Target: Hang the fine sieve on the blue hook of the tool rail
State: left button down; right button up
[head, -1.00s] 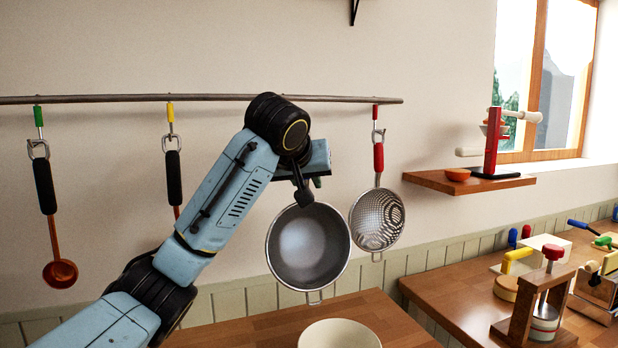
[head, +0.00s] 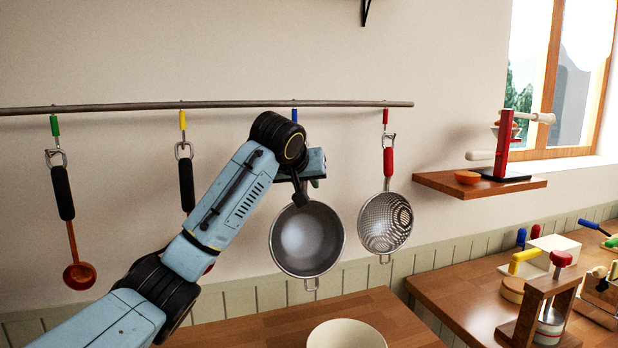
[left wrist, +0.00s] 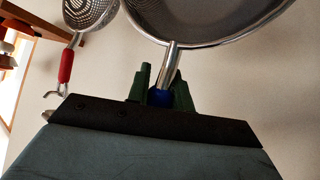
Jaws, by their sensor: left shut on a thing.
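The fine sieve (head: 305,240) is a grey round bowl with a metal neck, hanging bowl-down in front of the wall. My left gripper (head: 314,183) is shut on its handle. The tool rail (head: 220,105) runs along the wall. Its blue hook (head: 294,115) shows just above my gripper's wrist; its lower part is hidden behind my arm. Whether the sieve touches the hook cannot be told. My right gripper is out of view.
A coarser strainer with a red handle (head: 388,162) hangs from the red hook (head: 385,115), close right of the sieve. Ladles hang from the green (head: 54,125) and yellow (head: 182,120) hooks. A cream bowl (head: 346,336) stands on the counter below. A wooden shelf (head: 480,186) is at right.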

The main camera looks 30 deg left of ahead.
pick_arm(q)
jog(key=shift+w+a+r+p, duration=0.1)
jog(key=shift+w+a+p, duration=0.3)
jog(key=shift+a, duration=0.15)
jog(key=shift+w+a+f+t+y, duration=0.55)
jog(key=shift+w+a+f, duration=0.2)
jog(key=shift+w+a, duration=0.25)
jog(key=c, duration=1.6)
grip_release()
jog(key=shift+c, duration=0.2)
jog(key=shift+o, duration=0.4)
jog(key=o, duration=0.5)
